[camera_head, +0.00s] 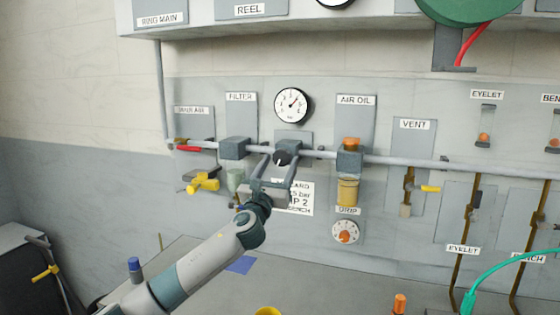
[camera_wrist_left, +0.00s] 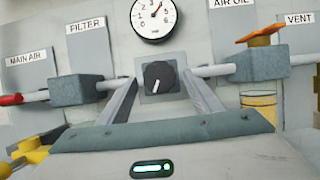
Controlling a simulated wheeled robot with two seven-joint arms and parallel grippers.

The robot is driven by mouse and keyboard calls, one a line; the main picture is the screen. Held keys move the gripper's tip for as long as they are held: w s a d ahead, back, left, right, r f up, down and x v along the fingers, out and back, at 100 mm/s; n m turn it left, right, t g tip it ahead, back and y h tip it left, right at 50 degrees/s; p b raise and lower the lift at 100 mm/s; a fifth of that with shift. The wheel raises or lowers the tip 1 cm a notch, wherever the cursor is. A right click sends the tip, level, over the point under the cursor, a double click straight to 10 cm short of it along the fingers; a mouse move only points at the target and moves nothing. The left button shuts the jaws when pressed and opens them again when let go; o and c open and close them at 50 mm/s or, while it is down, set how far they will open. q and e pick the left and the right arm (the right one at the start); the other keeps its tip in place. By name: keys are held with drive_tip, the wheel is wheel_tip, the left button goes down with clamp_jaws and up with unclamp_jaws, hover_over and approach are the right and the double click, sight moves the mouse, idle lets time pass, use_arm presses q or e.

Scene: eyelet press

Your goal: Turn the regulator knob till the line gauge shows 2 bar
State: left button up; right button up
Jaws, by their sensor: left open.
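The black regulator knob (camera_wrist_left: 159,76) sits on a square grey plate in the wrist view, its white mark pointing down and slightly left. It also shows in the head view (camera_head: 282,158). The round white line gauge (camera_head: 292,105) is above it. In the wrist view, the gauge (camera_wrist_left: 153,16) has its needle pointing up and right, near 4. My left gripper (camera_head: 283,155) is open, one finger on each side of the knob. In the wrist view a gap shows between each finger and the knob. My right gripper is in neither view.
The grey filter block (camera_head: 233,148) is left of the knob and the air oil unit (camera_head: 349,160) right of it, on one pipe. A drip dial (camera_head: 346,232) and a vent valve (camera_head: 408,190) are farther right.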

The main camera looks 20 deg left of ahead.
use_arm(q)
drive_tip(key=shift+w+r, duration=0.15)
drive_tip(key=shift+w, duration=0.2)
drive_tip(key=c, duration=1.1)
drive_tip(key=shift+o, duration=0.2)
drive_tip(key=shift+n, duration=0.5)
